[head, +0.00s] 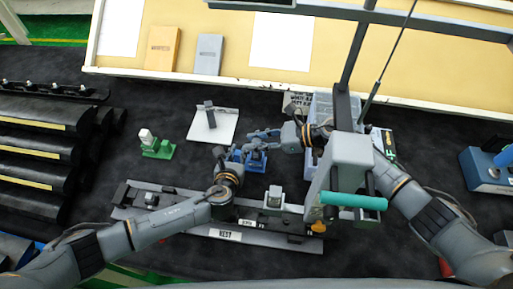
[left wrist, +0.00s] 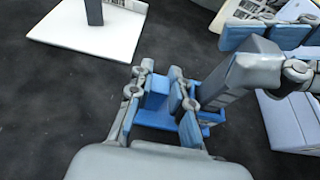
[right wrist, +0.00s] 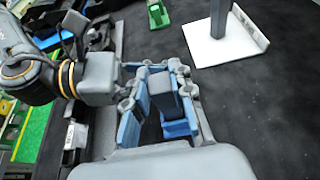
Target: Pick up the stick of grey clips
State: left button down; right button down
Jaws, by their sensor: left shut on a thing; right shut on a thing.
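The stick of grey clips (head: 257,144) stands in a small blue holder (head: 256,160) at the middle of the dark table. It is a short grey block in the right wrist view (right wrist: 160,84) and leans right in the left wrist view (left wrist: 236,76). My left gripper (head: 238,156) is low at the holder's left, its fingers shut around the blue holder (left wrist: 160,103). My right gripper (head: 262,133) reaches in from the right, its blue-padded fingers on either side of the grey stick and shut on it. The exact finger contacts are partly hidden.
A white plate (head: 222,128) with a grey post stands behind left. A green holder (head: 160,152) with a white piece is at the left. A rail (head: 180,228) lies in front, and a teal-handled device (head: 350,201) stands at right. Black racks (head: 35,150) fill the left side.

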notch_tip(320, 180, up, 10)
pick_arm(q)
jog(key=c, duration=1.1)
grip_release()
jog(key=shift+c, duration=0.2)
jog(key=v, duration=1.2)
